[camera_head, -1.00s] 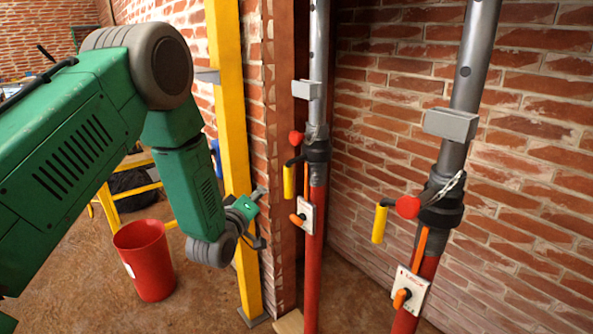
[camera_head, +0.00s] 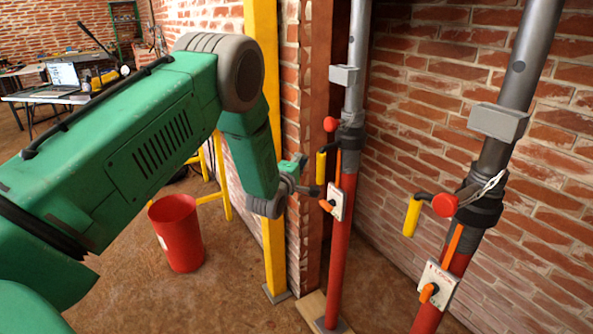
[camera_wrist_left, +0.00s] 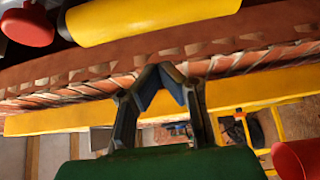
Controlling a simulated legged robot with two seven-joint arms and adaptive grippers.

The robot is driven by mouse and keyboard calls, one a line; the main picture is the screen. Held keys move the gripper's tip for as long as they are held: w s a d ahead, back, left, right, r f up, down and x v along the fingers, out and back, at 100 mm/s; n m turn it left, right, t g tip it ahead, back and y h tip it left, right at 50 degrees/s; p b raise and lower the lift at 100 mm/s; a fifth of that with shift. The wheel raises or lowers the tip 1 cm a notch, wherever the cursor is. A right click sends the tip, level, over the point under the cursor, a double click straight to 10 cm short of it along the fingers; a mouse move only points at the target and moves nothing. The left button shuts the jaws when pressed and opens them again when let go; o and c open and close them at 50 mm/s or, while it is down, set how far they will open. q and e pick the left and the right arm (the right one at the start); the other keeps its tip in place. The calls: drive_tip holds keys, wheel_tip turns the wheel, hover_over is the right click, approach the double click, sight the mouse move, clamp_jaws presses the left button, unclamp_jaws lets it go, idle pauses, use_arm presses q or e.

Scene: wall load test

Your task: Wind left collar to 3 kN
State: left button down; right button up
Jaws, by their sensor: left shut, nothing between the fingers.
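The left prop has a grey steel tube over a red tube (camera_head: 342,250), with a dark collar (camera_head: 350,138) between them. A yellow crank handle (camera_head: 321,165) and a red knob (camera_head: 330,124) are at that collar; a white plate with an orange lever (camera_head: 337,204) is below. My left gripper (camera_head: 314,190) is just left of the plate, below the handle. In the left wrist view my left gripper (camera_wrist_left: 165,70) has its fingertips together, empty. A yellow handle (camera_wrist_left: 150,18) and a red knob (camera_wrist_left: 28,25) lie beyond the fingertips, apart from them. My right gripper is out of view.
A second, nearer prop with a collar (camera_head: 478,205) and yellow handle (camera_head: 412,215) stands at the right. A yellow post (camera_head: 262,60) stands behind my left forearm. A red bucket (camera_head: 176,235) is on the floor. A brick wall (camera_head: 420,100) is behind the props.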

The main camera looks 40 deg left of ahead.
use_arm(q)
drive_tip(key=d, duration=0.4)
drive_tip(key=shift+s+d+f, duration=0.15)
drive_tip(key=shift+s+d, duration=0.15)
drive_tip(key=shift+s, duration=0.05)
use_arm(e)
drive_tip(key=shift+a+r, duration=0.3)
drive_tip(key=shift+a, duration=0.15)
use_arm(q)
drive_tip(key=shift+d, duration=0.15)
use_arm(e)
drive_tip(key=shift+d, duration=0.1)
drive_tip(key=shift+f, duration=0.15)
